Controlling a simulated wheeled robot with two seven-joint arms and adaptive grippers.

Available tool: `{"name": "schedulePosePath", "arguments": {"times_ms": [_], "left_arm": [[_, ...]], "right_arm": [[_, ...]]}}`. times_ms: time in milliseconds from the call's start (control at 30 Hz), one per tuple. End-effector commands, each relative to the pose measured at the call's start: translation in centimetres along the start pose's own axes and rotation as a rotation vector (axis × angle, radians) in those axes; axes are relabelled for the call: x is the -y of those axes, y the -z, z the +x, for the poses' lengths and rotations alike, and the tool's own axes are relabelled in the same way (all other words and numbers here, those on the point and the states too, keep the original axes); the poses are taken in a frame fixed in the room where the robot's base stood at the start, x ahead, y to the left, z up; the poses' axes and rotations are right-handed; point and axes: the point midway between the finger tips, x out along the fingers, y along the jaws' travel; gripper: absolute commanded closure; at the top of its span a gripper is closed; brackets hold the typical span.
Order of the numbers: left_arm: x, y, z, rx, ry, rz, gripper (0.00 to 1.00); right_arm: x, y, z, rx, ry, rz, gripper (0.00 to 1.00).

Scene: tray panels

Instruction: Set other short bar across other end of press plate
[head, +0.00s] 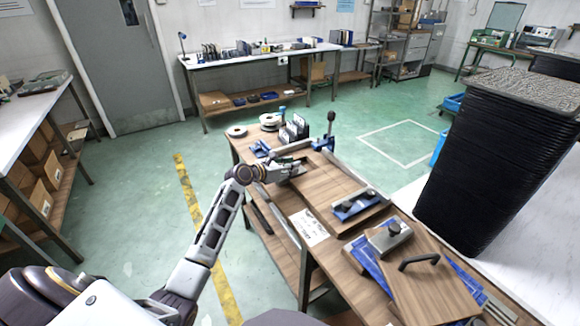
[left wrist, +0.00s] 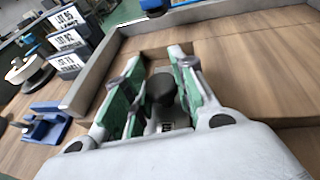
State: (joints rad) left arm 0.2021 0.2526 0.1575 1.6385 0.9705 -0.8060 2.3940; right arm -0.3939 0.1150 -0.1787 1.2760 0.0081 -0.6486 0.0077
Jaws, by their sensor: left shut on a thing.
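My left gripper (head: 294,170) is over the far part of the wooden bench. In the left wrist view its green-padded fingers (left wrist: 158,95) are shut around a black round knob (left wrist: 160,87). A grey metal piece (left wrist: 168,127), apparently the short bar, shows below the knob, mostly hidden by the gripper. A wooden plate (head: 430,295) with a black handle, apparently the press plate, lies at the near right. A grey bar with a dark knob (head: 388,239) lies across its far end. My right gripper is not in view.
A metal-railed wooden panel (head: 325,182) lies under the gripper, with a blue-and-grey knobbed block (head: 358,205) on it. A white sheet (head: 309,228) lies nearby. Labelled holders (head: 293,130) stand at the back. A tall black tray stack (head: 495,160) stands to the right.

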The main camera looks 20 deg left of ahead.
Motion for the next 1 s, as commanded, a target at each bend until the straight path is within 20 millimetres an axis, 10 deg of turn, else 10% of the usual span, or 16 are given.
{"name": "schedulePosePath", "arguments": {"times_ms": [67, 100, 233, 1000], "left_arm": [[0.0, -0.1, 0.0, 0.003, -0.001, 0.0, 1.0], [0.0, 0.1, 0.0, 0.0, 0.0, 0.0, 0.68], [0.0, 0.1, 0.0, 0.0, 0.0, 0.0, 0.52], [0.0, -0.1, -2.1, 0.0, 0.0, 0.0, 0.52]], "right_arm": [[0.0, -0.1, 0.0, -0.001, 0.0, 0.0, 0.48], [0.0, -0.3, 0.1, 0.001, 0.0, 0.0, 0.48], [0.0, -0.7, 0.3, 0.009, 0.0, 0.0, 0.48], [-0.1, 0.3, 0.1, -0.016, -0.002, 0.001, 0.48]]}}
